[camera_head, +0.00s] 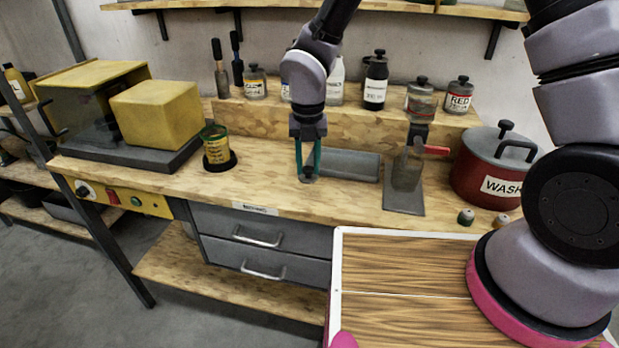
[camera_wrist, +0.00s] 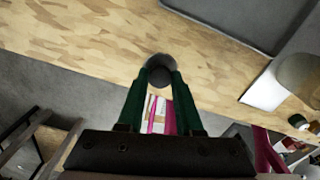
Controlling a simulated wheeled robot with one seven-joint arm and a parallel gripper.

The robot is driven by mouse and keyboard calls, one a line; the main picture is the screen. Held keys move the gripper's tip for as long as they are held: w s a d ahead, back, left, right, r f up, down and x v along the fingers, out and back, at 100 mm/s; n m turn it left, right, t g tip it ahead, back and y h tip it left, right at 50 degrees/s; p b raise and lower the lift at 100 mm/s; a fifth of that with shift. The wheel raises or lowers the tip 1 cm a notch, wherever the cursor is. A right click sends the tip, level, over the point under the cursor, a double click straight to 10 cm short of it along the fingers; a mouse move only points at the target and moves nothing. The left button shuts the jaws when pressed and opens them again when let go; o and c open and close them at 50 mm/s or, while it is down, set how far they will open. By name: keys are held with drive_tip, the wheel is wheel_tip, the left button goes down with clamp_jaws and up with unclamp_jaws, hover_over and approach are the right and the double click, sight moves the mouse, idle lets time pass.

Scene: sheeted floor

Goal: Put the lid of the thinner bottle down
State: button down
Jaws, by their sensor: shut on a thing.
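My gripper (camera_head: 308,174) points down over the front part of the wooden bench, its two green fingers shut on a small dark round lid (camera_head: 308,179). The lid also shows between the fingertips in the wrist view (camera_wrist: 160,72). I cannot tell whether the lid touches the bench top or hangs just above it. A pale bottle (camera_head: 337,82) stands on the raised shelf behind my arm, partly hidden. Its top and label cannot be made out, so I cannot tell if it is the thinner bottle.
A grey tray (camera_head: 350,165) lies just right of my gripper. The bench (camera_head: 265,185) between tin and gripper is clear.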

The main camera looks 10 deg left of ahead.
sight(308, 168)
drive_tip(key=shift+f, duration=1.9)
drive_tip(key=shift+f, duration=0.15)
drive_tip(key=c, duration=0.6)
unclamp_jaws()
